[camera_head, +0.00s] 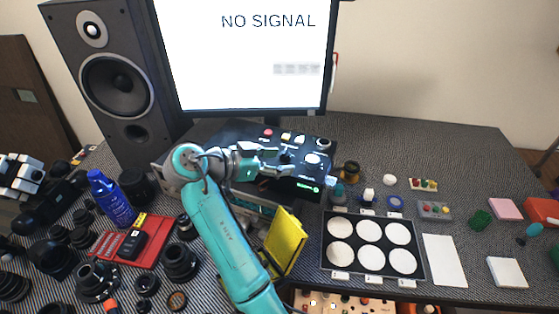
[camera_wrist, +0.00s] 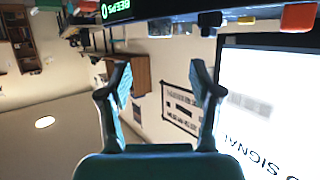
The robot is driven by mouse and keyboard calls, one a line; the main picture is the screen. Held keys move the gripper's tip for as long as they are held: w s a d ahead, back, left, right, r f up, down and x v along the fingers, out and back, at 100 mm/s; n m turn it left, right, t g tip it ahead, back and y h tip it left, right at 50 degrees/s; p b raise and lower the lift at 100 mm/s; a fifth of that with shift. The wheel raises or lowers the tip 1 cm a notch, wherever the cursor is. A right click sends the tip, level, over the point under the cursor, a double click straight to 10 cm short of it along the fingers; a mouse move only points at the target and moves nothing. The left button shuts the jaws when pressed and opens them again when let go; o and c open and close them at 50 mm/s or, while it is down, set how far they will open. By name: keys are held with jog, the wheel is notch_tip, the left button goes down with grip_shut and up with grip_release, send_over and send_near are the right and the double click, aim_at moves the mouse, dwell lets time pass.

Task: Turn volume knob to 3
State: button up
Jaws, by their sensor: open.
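A black control box (camera_head: 225,133) stands below the monitor, with knobs, coloured buttons and a small green display (camera_head: 308,187) on its front. A dark knob (camera_head: 323,144) sits at its upper right and a white-topped knob (camera_head: 312,159) lies below that. I cannot read which is the volume knob or its setting. My gripper (camera_head: 280,161) is in front of the box, just left of the white-topped knob, open. In the wrist view my open fingers (camera_wrist: 160,78) have nothing between them.
The monitor (camera_head: 245,60) showing "NO SIGNAL" stands behind the box, with a speaker (camera_head: 110,85) at left. A yellow object (camera_head: 285,243) stands below my gripper. A black tray (camera_head: 327,262) with white discs lies to the right. Lens parts crowd the left side.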

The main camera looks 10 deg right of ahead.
jog(key=n+t+y, duration=0.4)
jog(key=n+t, duration=0.2)
send_near(313, 159)
jog(key=x, duration=1)
jog(key=shift+w, duration=0.15)
